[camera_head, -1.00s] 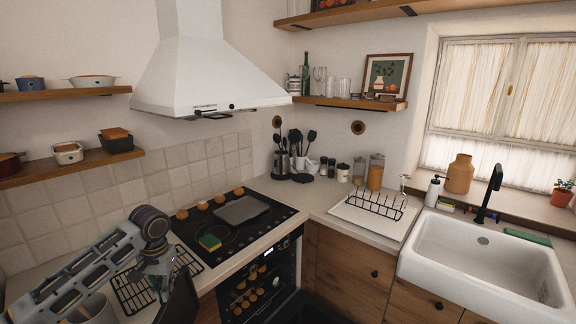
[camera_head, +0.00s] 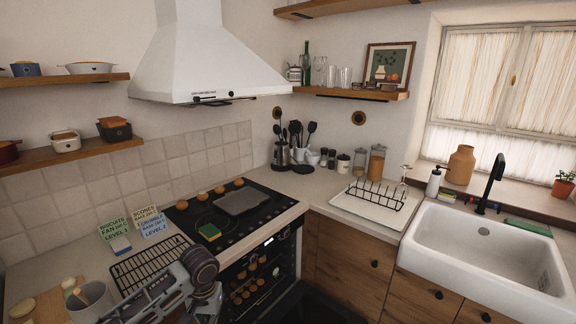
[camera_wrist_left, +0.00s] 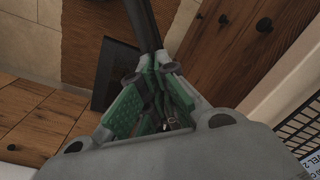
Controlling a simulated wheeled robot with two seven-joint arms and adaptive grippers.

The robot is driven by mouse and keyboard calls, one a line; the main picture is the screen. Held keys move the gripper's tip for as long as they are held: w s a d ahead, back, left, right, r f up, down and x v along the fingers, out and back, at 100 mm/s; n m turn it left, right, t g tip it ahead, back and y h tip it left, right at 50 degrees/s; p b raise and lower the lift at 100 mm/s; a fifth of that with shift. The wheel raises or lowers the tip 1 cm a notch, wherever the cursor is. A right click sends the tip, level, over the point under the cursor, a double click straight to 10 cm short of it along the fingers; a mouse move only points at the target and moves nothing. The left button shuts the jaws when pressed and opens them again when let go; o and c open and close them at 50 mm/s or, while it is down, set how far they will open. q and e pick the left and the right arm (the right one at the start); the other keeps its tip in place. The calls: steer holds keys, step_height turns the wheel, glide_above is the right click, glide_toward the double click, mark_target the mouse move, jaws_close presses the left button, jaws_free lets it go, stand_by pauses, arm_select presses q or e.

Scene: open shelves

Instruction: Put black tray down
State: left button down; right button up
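My left gripper (camera_head: 207,308) is low at the bottom of the head view, in front of the counter beside the oven. In the left wrist view its green-padded fingers (camera_wrist_left: 158,98) close around the end of a thin black piece (camera_wrist_left: 143,25), which looks like the black tray seen edge-on. The tray extends away from the fingers. My right gripper is not in view.
A black wire rack (camera_head: 150,267) lies on the left counter, with two written cards (camera_head: 153,222) behind it. Buns show inside the oven (camera_head: 255,280). The sink (camera_head: 485,255) is right.

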arm_select(q)
steer(key=shift+s+d+f, duration=0.1)
steer(key=shift+s+f, duration=0.3)
steer(key=shift+f, duration=0.1)
steer(key=shift+d, duration=0.1)
stand_by(0.4)
